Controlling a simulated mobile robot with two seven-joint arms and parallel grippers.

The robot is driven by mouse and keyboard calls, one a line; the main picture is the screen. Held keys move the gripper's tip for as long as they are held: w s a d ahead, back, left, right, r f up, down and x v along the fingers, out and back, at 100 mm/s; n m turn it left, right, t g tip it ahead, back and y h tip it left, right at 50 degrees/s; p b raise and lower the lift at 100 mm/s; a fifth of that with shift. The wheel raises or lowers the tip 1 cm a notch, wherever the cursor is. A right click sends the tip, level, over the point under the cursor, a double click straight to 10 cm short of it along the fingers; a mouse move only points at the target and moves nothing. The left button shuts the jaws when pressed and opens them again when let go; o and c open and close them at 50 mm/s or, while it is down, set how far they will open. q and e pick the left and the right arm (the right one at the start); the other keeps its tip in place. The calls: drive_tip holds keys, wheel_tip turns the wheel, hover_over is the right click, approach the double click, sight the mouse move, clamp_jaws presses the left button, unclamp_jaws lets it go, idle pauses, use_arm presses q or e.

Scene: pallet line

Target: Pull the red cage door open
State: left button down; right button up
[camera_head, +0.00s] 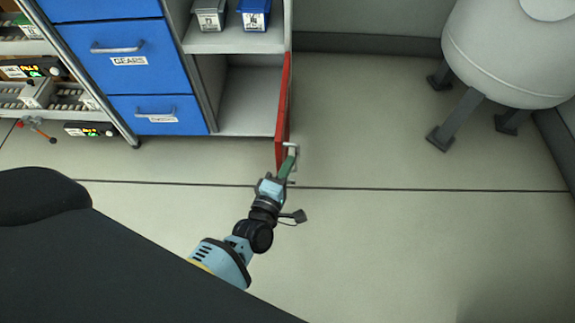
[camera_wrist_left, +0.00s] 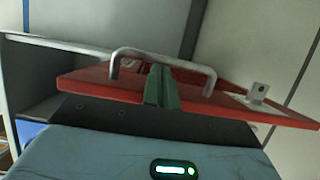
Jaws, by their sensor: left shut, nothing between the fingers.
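The red cage door (camera_head: 283,112) shows nearly edge-on in the head view. It stands swung out from the cabinet, and the lower compartment beside it is open to view. My left gripper (camera_head: 290,158) is at the door's outer end, its green fingers shut and empty. In the left wrist view the red door (camera_wrist_left: 95,82) lies across the picture with its grey bar handle (camera_wrist_left: 165,56). The fingers (camera_wrist_left: 160,86) are close together at the middle of the handle loop. I cannot tell whether they touch the bar. My right gripper is out of view.
The lower compartment (camera_head: 247,100) looks empty. Grey (camera_head: 209,15) and blue (camera_head: 253,14) bins stand on the shelf above. Blue drawers (camera_head: 125,60) are to the left. A white tank (camera_head: 505,50) on dark legs stands at the right, with clear floor (camera_head: 385,150) between it and the door.

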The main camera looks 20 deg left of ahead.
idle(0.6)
use_arm(q)
drive_tip(key=s+p, duration=0.2)
drive_tip(key=s, duration=0.5)
drive_tip(key=shift+s, duration=0.35)
drive_tip(key=shift+d, duration=0.1)
